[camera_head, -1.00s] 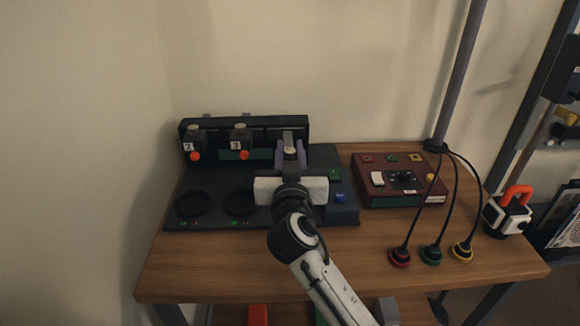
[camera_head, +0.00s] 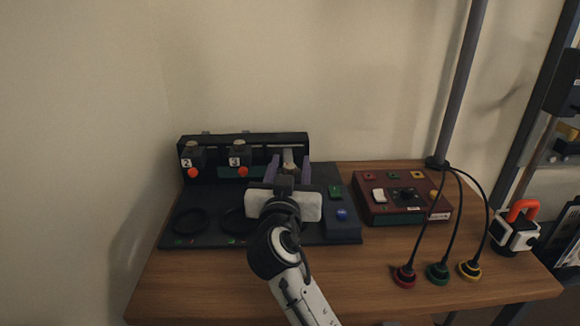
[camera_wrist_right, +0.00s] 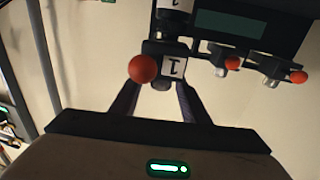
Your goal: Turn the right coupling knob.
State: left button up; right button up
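A black console (camera_head: 188,222) carries couplings marked 2 (camera_head: 193,160) and 3 (camera_head: 239,158). The right coupling's pale knob (camera_head: 289,157) shows between the purple fingers of my right gripper (camera_head: 290,166). In the right wrist view, that coupling bears a label 1 (camera_wrist_right: 174,67) and has a red ball (camera_wrist_right: 142,69). My right gripper (camera_wrist_right: 160,88) has a finger on each side of the dark grey knob end, with gaps visible, so it looks open. Its white body hides part of the console. My left gripper is out of view.
A dark red control box (camera_head: 373,213) stands to the right. Red (camera_head: 404,277), green (camera_head: 437,273) and yellow (camera_head: 470,271) cabled plugs lie near the front. A white and black block with an orange handle (camera_head: 515,232) is at the right edge. Bare wood lies in front.

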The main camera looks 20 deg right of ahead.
aim_at(290, 166)
notch_tip(290, 166, up, 10)
jog(key=shift+r+p, duration=0.1)
jog(key=shift+p, duration=0.5)
